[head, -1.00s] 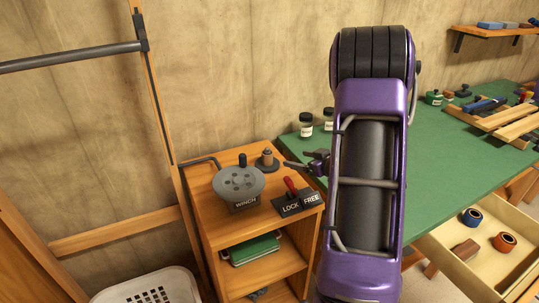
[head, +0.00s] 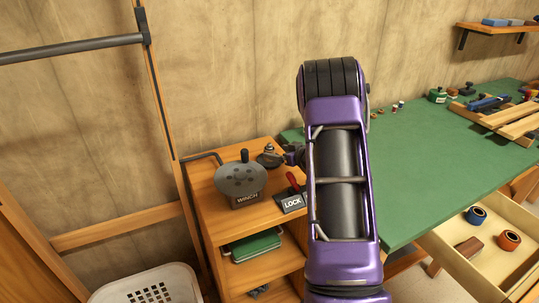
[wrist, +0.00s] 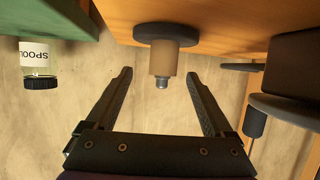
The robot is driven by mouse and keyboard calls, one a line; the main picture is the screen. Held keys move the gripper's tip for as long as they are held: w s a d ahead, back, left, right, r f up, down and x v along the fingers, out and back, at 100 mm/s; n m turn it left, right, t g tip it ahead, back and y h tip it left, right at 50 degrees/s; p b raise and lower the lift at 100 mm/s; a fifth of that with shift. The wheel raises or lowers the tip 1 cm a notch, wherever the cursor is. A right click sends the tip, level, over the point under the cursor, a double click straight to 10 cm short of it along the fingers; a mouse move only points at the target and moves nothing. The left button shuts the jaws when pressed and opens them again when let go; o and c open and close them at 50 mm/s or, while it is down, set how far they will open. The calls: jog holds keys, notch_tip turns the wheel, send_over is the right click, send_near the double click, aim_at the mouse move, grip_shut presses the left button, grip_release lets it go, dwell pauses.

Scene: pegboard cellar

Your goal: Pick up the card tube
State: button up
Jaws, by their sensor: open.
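The card tube (wrist: 165,62) is a short tan cylinder on a dark round base, with a metal pin sticking out of its end. In the head view it stands upright on the wooden cabinet top (head: 215,197), beside the winch, partly covered by my gripper. My gripper (wrist: 160,73) is open. In the wrist view, which looks upside down, its fingers point toward the tube, one on each side, with a gap on both sides. In the head view the gripper (head: 283,157) is at the tube, mostly hidden behind my arm.
The grey winch (head: 240,180) with its crank stands close left of the tube. A lock lever (head: 292,200) with a red handle is in front. The green bench (head: 430,160) lies to the right. A labelled jar (wrist: 40,65) shows in the wrist view.

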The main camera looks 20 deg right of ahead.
aim_at(271, 150)
jog(key=x, duration=0.5)
jog(key=shift+a+r, duration=0.25)
grip_shut()
